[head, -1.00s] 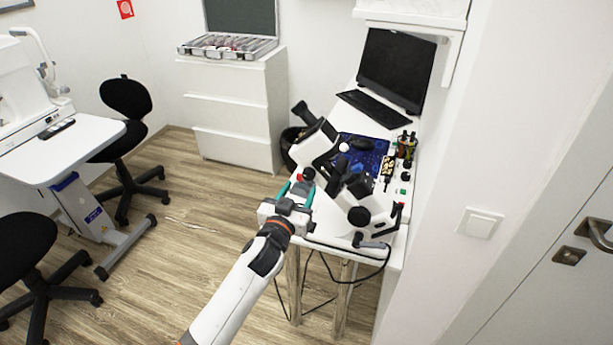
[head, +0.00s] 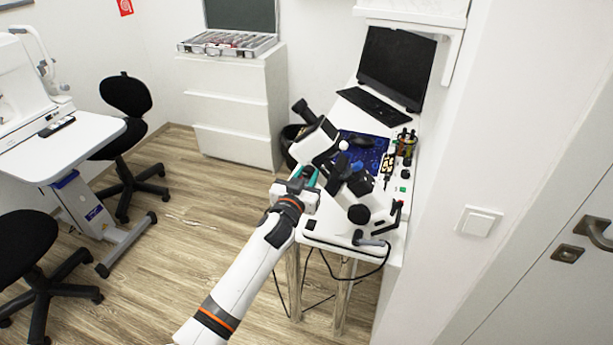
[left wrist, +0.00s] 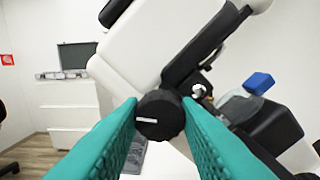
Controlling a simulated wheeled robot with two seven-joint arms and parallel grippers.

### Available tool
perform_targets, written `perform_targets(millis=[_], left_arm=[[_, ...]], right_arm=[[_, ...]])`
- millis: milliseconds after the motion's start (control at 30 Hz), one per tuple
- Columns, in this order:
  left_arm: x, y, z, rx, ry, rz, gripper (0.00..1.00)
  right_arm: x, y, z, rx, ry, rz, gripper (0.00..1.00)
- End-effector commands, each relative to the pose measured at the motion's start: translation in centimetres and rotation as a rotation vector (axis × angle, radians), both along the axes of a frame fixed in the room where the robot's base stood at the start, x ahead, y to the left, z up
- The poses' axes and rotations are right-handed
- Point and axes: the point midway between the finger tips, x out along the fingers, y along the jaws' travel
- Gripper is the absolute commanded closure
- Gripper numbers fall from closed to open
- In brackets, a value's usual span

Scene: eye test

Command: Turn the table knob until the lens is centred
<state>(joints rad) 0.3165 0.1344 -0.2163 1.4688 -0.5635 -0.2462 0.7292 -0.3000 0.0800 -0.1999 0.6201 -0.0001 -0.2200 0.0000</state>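A black round knob (left wrist: 160,114) with a white mark on its face shows in the left wrist view, at the white and black optical instrument (left wrist: 165,50). My left gripper (left wrist: 160,108) has one teal finger on each side of the knob, and both fingertips meet its sides, so it looks shut on it. In the head view my left gripper (head: 305,174) is at the left side of the instrument (head: 316,141), above the white table's (head: 325,230) near left edge. The knob is not distinct there. No lens can be made out. My right gripper is not in view.
The monitor (head: 397,67), keyboard (head: 373,106) and blue mat (head: 362,152) are behind the instrument. A wall stands close to the table's right. White drawers (head: 237,110) and black chairs (head: 126,97) are to the left, with open floor between.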

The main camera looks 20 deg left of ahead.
Motion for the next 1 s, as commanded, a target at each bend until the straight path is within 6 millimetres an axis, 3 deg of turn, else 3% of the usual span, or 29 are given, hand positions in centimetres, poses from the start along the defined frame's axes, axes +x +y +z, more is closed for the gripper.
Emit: perform_targets(millis=[400,667,700,800,833,1000], left_arm=[[-0.01,-0.04,-0.01,0.169,-0.006,-0.001,0.93],[-0.01,-0.04,-0.01,0.178,-0.006,-0.001,0.93],[-0.01,-0.03,-0.01,0.178,-0.006,-0.001,0.69],[-0.01,-0.03,-0.01,0.178,-0.006,-0.001,0.52],[-0.01,-0.03,-0.01,0.177,-0.006,-0.001,0.49],[-0.01,-0.02,-0.01,0.177,-0.006,0.000,0.49]], right_arm=[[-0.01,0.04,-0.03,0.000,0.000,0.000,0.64],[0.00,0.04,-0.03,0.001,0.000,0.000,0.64],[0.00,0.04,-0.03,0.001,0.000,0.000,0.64],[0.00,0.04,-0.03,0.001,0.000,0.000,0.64],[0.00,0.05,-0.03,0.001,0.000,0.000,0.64],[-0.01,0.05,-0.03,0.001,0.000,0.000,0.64]])
